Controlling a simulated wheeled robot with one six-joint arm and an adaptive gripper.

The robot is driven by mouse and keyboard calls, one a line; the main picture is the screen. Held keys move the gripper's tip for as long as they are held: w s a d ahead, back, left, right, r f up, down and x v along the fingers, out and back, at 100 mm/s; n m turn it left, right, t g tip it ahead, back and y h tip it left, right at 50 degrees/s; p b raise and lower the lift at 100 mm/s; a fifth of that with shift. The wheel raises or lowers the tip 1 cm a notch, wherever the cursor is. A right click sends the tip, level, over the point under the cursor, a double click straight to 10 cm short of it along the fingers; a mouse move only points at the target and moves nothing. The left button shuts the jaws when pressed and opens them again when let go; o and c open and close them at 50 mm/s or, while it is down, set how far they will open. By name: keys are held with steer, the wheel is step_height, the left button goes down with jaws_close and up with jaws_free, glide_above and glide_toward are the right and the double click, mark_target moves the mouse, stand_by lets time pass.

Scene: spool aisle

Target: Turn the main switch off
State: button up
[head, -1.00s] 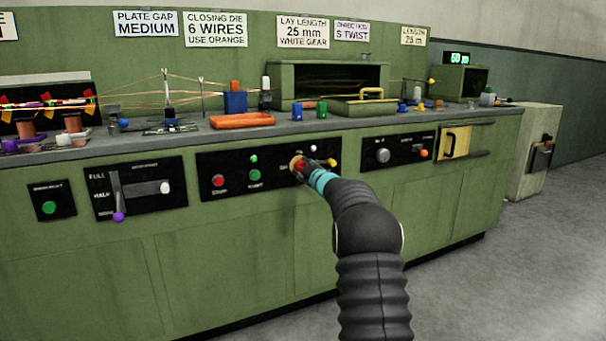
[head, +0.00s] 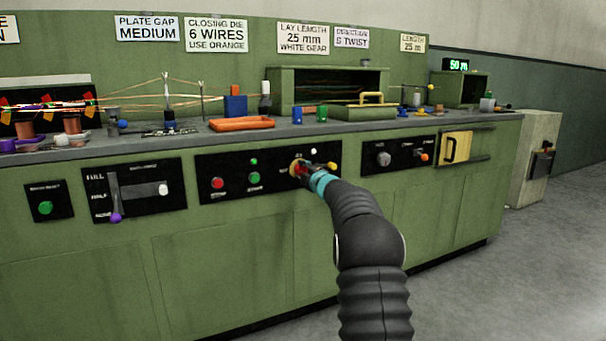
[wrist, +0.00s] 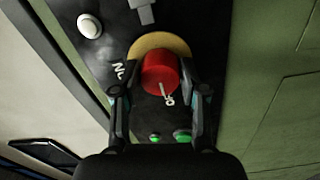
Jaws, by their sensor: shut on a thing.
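The main switch is a red rotary knob (wrist: 160,74) on a yellow round plate (wrist: 150,42), set in a black panel (head: 222,184) on the front of the green machine. In the wrist view, the fingers of my gripper (wrist: 163,92) stand on either side of the knob and are shut on it. A white mark on the knob points down in that view. "ON" lettering shows to its left, and lettering that is partly hidden shows at its lower right. In the head view, my gripper (head: 303,170) covers most of the switch.
A red button (head: 217,183) and green button (head: 254,178) sit left of the switch, and a yellow knob (head: 332,166) close on its right. A purple-tipped lever (head: 116,217) is farther left. An orange tray (head: 241,124) lies on the worktop. Floor at the right is clear.

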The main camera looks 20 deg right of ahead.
steer(key=o, duration=1.1)
steer(key=shift+o, duration=0.2)
steer(key=s, duration=1.2)
steer(key=shift+d, duration=0.2)
